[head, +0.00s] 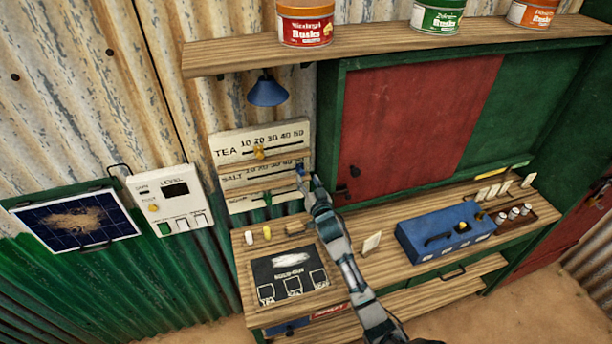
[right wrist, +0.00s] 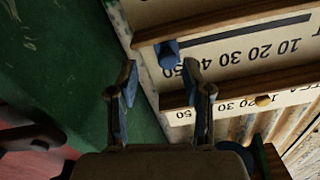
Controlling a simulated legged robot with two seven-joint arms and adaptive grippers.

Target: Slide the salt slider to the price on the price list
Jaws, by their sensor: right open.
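The slider board (head: 289,134) on the wall has rows marked TEA, SALT and a third, partly hidden row. The blue salt slider (right wrist: 168,52) is near the 50 end of its row; in the head view it shows small beside my fingertips (head: 300,168). The tea slider (head: 259,152) is yellow, the third row's slider (head: 267,198) green. My right gripper (right wrist: 162,68) is open and empty; the salt slider appears between its fingertips, but the remaining gap cannot be told. A black board (head: 284,264) with three labelled boxes lies on the counter; I cannot read any prices on it.
A wooden shelf (head: 243,54) with several tins and a blue lamp (head: 267,92) is above the board. A red and green panel (head: 395,130) is to its right. A blue box (head: 447,232) stands on the counter. A white level device (head: 170,202) hangs left.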

